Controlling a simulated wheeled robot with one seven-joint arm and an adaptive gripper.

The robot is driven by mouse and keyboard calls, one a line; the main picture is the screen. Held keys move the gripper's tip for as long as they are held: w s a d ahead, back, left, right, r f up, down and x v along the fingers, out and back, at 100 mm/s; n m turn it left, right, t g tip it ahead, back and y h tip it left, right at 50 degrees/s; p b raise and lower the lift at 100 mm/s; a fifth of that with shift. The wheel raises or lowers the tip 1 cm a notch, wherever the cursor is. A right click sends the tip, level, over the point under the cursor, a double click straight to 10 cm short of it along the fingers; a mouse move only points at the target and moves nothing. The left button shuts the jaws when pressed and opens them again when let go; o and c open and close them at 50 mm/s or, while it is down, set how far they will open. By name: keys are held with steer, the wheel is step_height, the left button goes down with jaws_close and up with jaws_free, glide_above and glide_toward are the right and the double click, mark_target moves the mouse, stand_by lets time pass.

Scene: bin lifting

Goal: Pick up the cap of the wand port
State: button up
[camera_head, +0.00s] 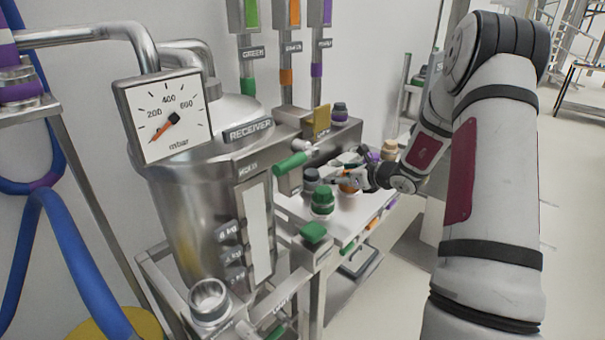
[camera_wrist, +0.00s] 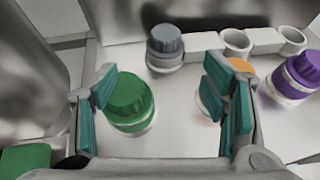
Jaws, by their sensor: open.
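Several screw caps stand on a pale metal shelf. A green cap (camera_wrist: 129,98) is in the wrist view, nearer the left finger; it also shows in the head view (camera_head: 322,197). A grey cap (camera_wrist: 165,42) stands farther back, beyond the fingertips. An orange cap (camera_wrist: 240,68) is partly hidden behind the right finger. A purple cap (camera_wrist: 301,70) stands at the right. I cannot read which cap belongs to the wand port. My gripper (camera_wrist: 162,98) is open and empty over the shelf, its teal-padded fingers spread. In the head view my gripper (camera_head: 354,181) is small, beside the orange cap.
A steel receiver vessel (camera_head: 190,195) with a pressure gauge (camera_head: 163,115) fills the left. A green-handled valve (camera_head: 291,164) juts out near the caps. An open metal port (camera_head: 209,301) is at the lower front. Two empty sockets (camera_wrist: 236,42) stand behind the caps. Floor at right is clear.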

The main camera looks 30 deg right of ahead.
glide_toward(312, 173)
steer(key=x, duration=0.4)
steer(key=shift+s+f, duration=0.1)
steer(key=shift+f, duration=0.1)
steer(key=shift+r+x, duration=0.2)
steer(key=shift+x, duration=2.5)
steer(key=shift+d, duration=0.2)
steer(key=shift+a, duration=0.1)
steer(key=c, duration=1.3)
